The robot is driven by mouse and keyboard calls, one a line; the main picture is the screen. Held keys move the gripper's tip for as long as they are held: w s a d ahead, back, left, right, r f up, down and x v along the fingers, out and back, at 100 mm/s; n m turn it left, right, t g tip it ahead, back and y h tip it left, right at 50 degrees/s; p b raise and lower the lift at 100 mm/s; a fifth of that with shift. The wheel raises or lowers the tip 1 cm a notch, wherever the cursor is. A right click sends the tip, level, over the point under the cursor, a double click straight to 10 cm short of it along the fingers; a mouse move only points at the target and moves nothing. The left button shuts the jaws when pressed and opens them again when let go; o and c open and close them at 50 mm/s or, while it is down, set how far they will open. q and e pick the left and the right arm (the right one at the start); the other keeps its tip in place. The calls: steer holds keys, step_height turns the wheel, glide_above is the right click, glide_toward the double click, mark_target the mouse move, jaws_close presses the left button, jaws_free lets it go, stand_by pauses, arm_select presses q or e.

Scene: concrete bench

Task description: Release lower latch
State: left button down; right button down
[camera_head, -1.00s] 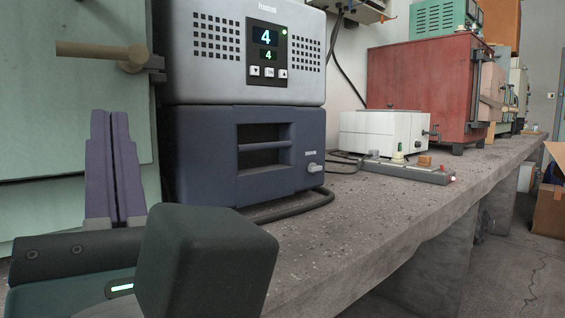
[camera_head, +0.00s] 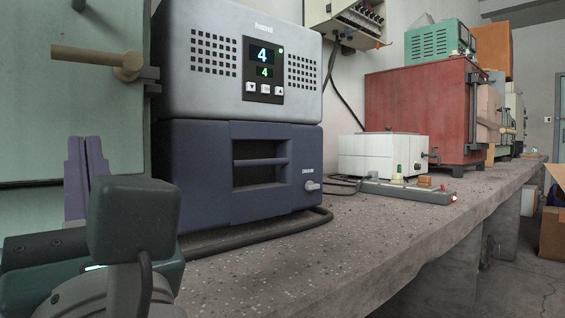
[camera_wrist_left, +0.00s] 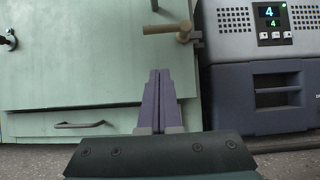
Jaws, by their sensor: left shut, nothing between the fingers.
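A green cabinet door (camera_head: 60,110) fills the left of the head view. On its right edge is a latch (camera_head: 105,60) with a tan bar handle lying roughly level and a dark bracket. The latch also shows at the top of the left wrist view (camera_wrist_left: 170,29). I cannot tell from these views whether it is the lower one. My left gripper (camera_head: 86,145) has purple fingers, shut and empty, pointing up in the picture. In the left wrist view the fingertips (camera_wrist_left: 159,74) appear below the latch handle, apart from it. My right gripper is not in view.
A grey and navy unit (camera_head: 235,165) with a display stands right of the cabinet, with a cable at its base. A drawer handle (camera_wrist_left: 79,125) sits low on the cabinet. A white box (camera_head: 380,155) and red cabinet (camera_head: 415,110) stand farther along the concrete bench (camera_head: 300,255).

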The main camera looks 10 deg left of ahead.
arm_select(q)
steer(key=shift+w+a+r+p, duration=0.2)
steer(key=shift+w+a+r, duration=0.45)
steer(key=shift+r, duration=0.55)
steer(key=shift+w+a+r+p, duration=0.15)
steer(key=shift+w+a+r, duration=0.5)
steer(key=shift+r, duration=0.5)
steer(key=shift+w+a+r+p, duration=0.2)
steer(key=shift+w+a+r, duration=0.3)
steer(key=shift+a+r, duration=0.5)
steer(key=shift+d+r, duration=0.2)
steer(key=shift+r, duration=0.05)
step_height(320, 180, up, 8)
steer(key=m+t+h+p, duration=0.2)
steer(key=m+h+p, duration=1.2)
steer(key=m+p, duration=1.55)
glide_above(97, 62)
steer(key=s+d+p, duration=0.1)
steer(key=p, duration=0.5)
steer(key=n, duration=0.6)
steer(key=shift+d+r+m+p, duration=0.15)
steer(key=shift+d+m+p, duration=0.1)
steer(key=shift+d+p, duration=0.15)
